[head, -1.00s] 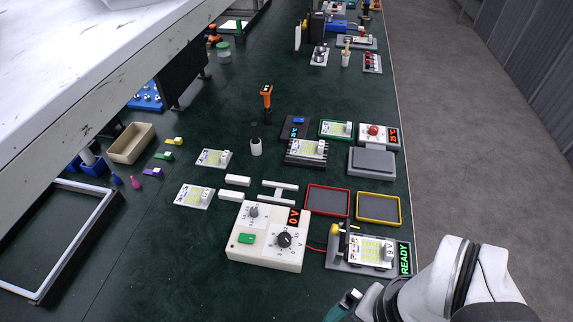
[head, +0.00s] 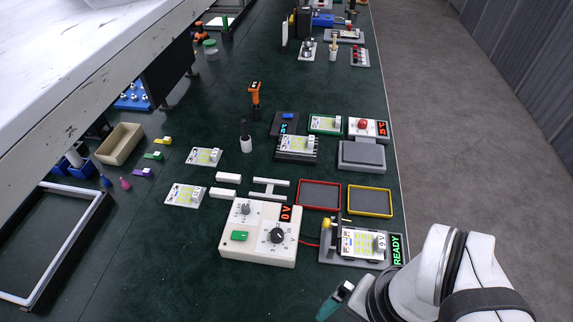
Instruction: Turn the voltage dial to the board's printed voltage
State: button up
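The voltage dial (head: 277,236) is a black knob on the front right of a cream control box (head: 259,256). Its pointer direction is too small to read surely. The box's red display (head: 286,213) reads 0 V. A board (head: 357,243) with yellow patches sits in a grey fixture (head: 337,259) right of the box. A white block on the board (head: 380,242) bears a small sideways print that looks like 9 V. My gripper (head: 335,299) is low in the picture, in front of the box and fixture, apart from both. Its fingertips are only partly visible.
The box also carries a smaller grey knob (head: 245,209) and a green switch (head: 239,236). A green READY sign (head: 397,249) stands at the fixture's right. Red (head: 319,195) and yellow (head: 370,202) trays lie behind.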

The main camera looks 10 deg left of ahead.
jog(key=shift+c, duration=0.4)
jog(key=w+n, duration=0.1)
jog(key=w, duration=0.1)
jog(key=w+a+r+n, duration=0.1)
jog(key=w+r+n, duration=0.1)
jog(key=w+n, duration=0.1)
jog(key=shift+w+a, duration=0.2)
jog(key=shift+w, duration=0.15)
jog(key=c, duration=0.4)
jog(key=n+h, duration=0.2)
jog(key=n, duration=1)
send_over(276, 233)
jog(key=s, duration=0.1)
notch_tip(276, 233, down, 2)
jog(key=shift+n+t, duration=0.3)
jog(key=shift+n, duration=0.1)
jog(key=f, duration=1.5)
jog(key=shift+w, duration=0.4)
jog(key=shift+f, duration=0.6)
